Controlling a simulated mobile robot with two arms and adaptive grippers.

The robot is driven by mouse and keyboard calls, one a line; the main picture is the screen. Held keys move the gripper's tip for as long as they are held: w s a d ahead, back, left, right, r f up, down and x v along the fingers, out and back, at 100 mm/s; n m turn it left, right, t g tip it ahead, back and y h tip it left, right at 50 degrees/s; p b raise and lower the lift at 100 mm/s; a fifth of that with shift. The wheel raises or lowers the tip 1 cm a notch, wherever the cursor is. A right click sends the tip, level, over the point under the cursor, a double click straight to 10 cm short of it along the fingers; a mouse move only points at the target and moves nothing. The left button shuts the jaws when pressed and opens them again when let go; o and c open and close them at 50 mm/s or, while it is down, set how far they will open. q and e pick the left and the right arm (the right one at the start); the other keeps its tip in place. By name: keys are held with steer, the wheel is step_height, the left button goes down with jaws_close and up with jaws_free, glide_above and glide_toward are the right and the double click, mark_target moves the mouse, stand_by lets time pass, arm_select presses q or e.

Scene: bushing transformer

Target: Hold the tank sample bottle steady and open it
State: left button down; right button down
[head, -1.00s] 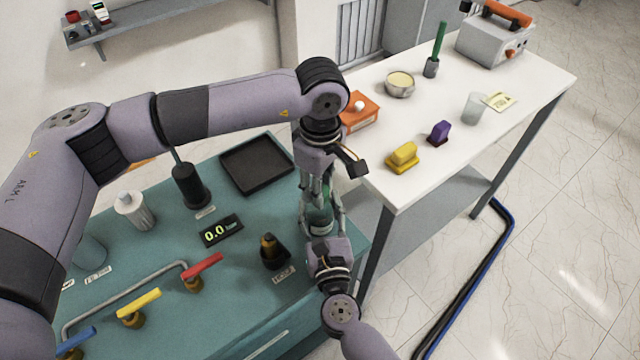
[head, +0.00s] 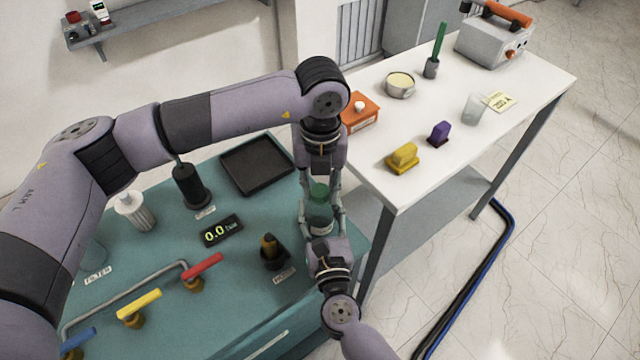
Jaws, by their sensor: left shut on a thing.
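The fingers and wrists hide part of the bottle, and I cannot tell whether the cap is clear of the neck.
A dark bushing-like part (head: 272,252), a 0.0 display (head: 221,231) and a black tray (head: 257,164) lie left of the bottle. Red (head: 203,265) and yellow (head: 139,302) valve handles are at the front left. A white table (head: 450,130) with several items stands close on the right.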

mark_target(320, 190)
arm_select(q)
steer(key=n, duration=0.6)
steer(key=shift+n, duration=0.3)
steer(key=n, duration=0.5)
steer(key=shift+r, duration=0.25)
steer(key=shift+r, duration=0.9)
steer(key=shift+r, duration=0.1)
steer(key=shift+r, duration=1.95)
arm_select(e)
steer(key=c, duration=0.7)
jaws_free()
